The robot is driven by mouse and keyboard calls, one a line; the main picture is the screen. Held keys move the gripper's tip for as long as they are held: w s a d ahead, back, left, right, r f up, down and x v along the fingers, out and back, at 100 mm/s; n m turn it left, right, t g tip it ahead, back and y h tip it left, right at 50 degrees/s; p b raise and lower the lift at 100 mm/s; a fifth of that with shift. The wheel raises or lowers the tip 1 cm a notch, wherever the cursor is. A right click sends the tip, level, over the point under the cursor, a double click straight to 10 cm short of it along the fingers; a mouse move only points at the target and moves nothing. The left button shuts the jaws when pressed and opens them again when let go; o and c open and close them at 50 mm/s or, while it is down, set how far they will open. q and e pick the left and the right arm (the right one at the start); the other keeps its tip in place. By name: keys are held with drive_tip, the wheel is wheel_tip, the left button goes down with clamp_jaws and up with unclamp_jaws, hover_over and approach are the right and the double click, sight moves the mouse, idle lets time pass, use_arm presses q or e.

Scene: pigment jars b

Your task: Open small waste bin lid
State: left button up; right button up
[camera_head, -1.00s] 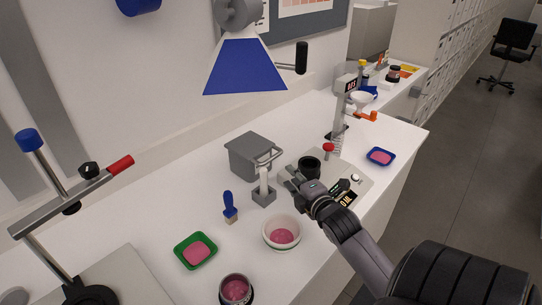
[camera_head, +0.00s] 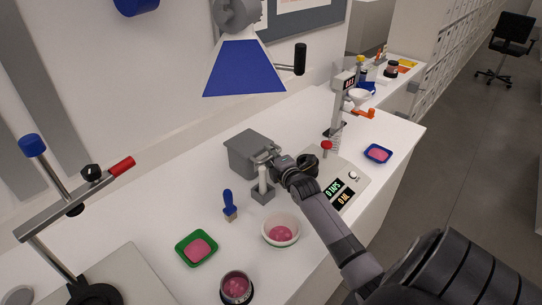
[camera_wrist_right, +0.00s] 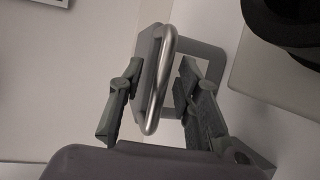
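The small waste bin (camera_head: 250,148) is a grey box with a grey lid, at the back of the white bench in the head view; its lid looks closed. A silver loop handle (camera_wrist_right: 160,85) stands out from its front in the wrist view. My right gripper (camera_head: 274,162) is at the bin's front right corner and hides part of the handle in the head view. In the wrist view its two fingers (camera_wrist_right: 162,78) are apart, one on each side of the handle bar; I see no clear contact. My left gripper is not in view.
A grey block with a white post (camera_head: 263,191) stands just below the gripper. A device with a green display (camera_head: 342,190) and a black pot (camera_head: 309,164) is to the right. A white bowl (camera_head: 281,231), green tray (camera_head: 196,249) and blue-handled brush (camera_head: 230,206) stand nearer.

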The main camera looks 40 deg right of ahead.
drive_tip(key=shift+c, duration=0.3)
clamp_jaws()
idle(0.6)
